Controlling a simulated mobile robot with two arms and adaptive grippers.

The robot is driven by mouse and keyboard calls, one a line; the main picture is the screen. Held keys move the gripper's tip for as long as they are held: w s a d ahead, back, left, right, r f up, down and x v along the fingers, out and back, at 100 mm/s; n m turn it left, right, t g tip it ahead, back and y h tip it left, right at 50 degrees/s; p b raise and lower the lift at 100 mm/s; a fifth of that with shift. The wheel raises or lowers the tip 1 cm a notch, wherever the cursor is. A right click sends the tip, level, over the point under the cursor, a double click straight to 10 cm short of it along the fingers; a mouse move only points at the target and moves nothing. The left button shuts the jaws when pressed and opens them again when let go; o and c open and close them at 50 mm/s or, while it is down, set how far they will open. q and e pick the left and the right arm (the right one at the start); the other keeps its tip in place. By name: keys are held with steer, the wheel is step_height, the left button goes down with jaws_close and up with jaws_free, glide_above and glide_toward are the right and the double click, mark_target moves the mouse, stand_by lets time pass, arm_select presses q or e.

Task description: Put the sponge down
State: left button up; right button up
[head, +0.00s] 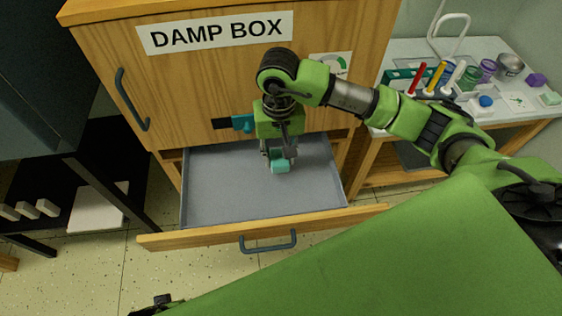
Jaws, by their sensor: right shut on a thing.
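The sponge looks like a small teal block (281,167). My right gripper (278,156) points down and is shut on it. The sponge is over the grey floor of the open drawer (228,192), towards its back. I cannot tell whether it touches the drawer floor. The drawer is pulled out below the wooden cabinet marked DAMP BOX (190,85) and otherwise looks empty. A small dark part at the bottom edge may be my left gripper (156,304); its fingers cannot be made out.
The drawer front (200,237) has a dark handle (268,240). A teal latch (243,123) is on the cabinet just behind my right gripper. At right, a white table (410,55) carries markers, jars and small blocks. A dark shelf (110,165) stands at left.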

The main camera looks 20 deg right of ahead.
mark_target(282, 162)
steer(key=shift+w+d+f, duration=0.25)
steer(key=shift+w+f, duration=0.05)
steer(key=shift+f, duration=0.15)
steer(key=shift+w+d+f, duration=0.2)
steer(key=shift+w+f, duration=0.05)
steer(key=shift+f, duration=0.2)
step_height(282, 162, down, 3)
steer(key=shift+w+d+f, duration=0.15)
steer(key=shift+f, duration=0.1)
arm_select(q)
steer(key=shift+w+r, duration=0.2)
steer(key=shift+r, duration=0.35)
steer(key=shift+w+r, duration=0.15)
steer(key=shift+r, duration=0.35)
steer(key=shift+b, duration=0.3)
arm_select(e)
steer(key=shift+f, duration=0.1)
steer(key=o, duration=1)
arm_select(q)
steer(key=shift+s+r, duration=0.25)
steer(key=shift+r, duration=0.15)
steer(key=f, duration=0.1)
steer(key=f+p, duration=0.1)
steer(key=f, duration=0.3)
steer(key=shift+s, duration=0.4)
arm_select(e)
step_height(282, 162, up, 12)
steer(key=shift+r, duration=0.15)
